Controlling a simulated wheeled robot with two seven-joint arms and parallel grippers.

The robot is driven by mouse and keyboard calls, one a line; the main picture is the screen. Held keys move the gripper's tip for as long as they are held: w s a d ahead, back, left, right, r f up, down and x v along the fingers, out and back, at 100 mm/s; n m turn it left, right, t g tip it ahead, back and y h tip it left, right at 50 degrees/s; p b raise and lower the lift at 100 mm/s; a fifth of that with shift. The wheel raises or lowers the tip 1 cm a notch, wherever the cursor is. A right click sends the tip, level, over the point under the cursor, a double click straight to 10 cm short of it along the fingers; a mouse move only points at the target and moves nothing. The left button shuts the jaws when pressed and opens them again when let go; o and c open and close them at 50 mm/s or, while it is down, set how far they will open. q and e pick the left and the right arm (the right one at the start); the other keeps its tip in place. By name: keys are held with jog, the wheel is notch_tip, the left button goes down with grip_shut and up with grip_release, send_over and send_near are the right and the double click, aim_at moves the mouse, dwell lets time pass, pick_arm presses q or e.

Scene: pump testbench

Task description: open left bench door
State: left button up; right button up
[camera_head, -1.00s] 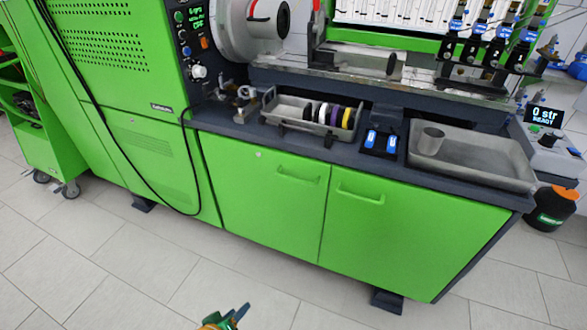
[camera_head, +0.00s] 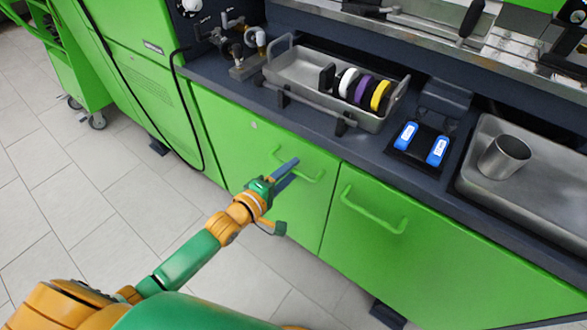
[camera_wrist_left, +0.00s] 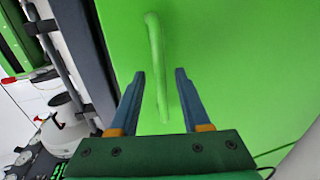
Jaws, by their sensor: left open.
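The left bench door (camera_head: 237,139) is a green panel, shut flush with the bench front. Its green bar handle (camera_head: 311,178) is partly hidden by my left gripper (camera_head: 291,169) in the head view. In the left wrist view the handle (camera_wrist_left: 155,52) runs between the two open blue fingers of my left gripper (camera_wrist_left: 160,78), with a gap on both sides. The door (camera_wrist_left: 225,65) fills most of that view behind it. My right gripper is not in view.
The right bench door (camera_head: 420,240) with its own handle (camera_head: 372,212) is shut beside it. Above are a tray with coloured rings (camera_head: 293,86), blue-labelled items (camera_head: 408,136) and a metal tray with a cup (camera_head: 503,157). A black cable hangs left. The tiled floor in front is clear.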

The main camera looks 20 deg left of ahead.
pick_arm(q)
jog(key=shift+x, duration=0.85)
jog(key=shift+s, duration=0.1)
grip_shut()
dwell(0.6)
